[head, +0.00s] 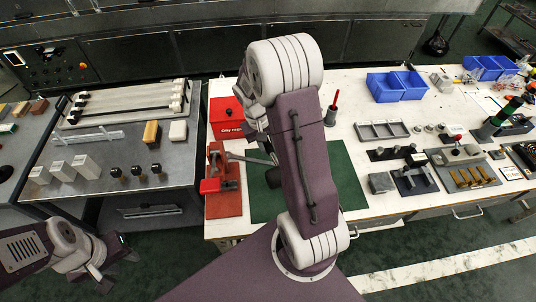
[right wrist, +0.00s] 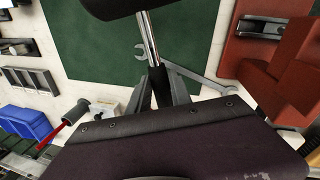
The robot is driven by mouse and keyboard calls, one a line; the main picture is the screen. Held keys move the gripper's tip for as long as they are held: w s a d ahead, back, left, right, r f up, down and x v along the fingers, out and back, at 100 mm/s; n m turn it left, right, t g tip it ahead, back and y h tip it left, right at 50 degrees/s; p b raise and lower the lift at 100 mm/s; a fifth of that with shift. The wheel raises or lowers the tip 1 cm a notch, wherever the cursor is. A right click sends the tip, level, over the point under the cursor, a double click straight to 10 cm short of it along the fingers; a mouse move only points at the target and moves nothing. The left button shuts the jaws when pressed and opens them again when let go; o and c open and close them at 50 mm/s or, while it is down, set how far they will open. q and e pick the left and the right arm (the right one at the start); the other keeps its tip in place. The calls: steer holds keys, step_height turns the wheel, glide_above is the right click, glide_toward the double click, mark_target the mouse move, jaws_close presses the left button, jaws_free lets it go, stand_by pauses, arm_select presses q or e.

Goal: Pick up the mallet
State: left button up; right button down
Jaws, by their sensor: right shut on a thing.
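The mallet has a black head (right wrist: 110,5) and a bright metal shaft (right wrist: 149,40) in the right wrist view. The head is cut off by the top edge. My right gripper (right wrist: 160,88) is shut on the black grip of its handle. In the head view the dark mallet head (head: 273,177) shows beside my right arm, over the green mat (head: 345,190). My right arm hides part of the mallet there, and its fingertips are hard to see. My left gripper (head: 112,265) is at the lower left, empty, with its fingers apart.
A wrench (right wrist: 205,80) lies behind the mallet in the right wrist view. A red vise (head: 222,185) and a red box (head: 226,117) stand left of the mat. Blue bins (head: 398,86) and a grey tray (head: 383,131) are to the right. A steel side table (head: 100,195) stands left.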

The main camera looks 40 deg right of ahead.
mark_target(268, 145)
step_height(268, 145, up, 9)
steer(key=shift+p, duration=0.45)
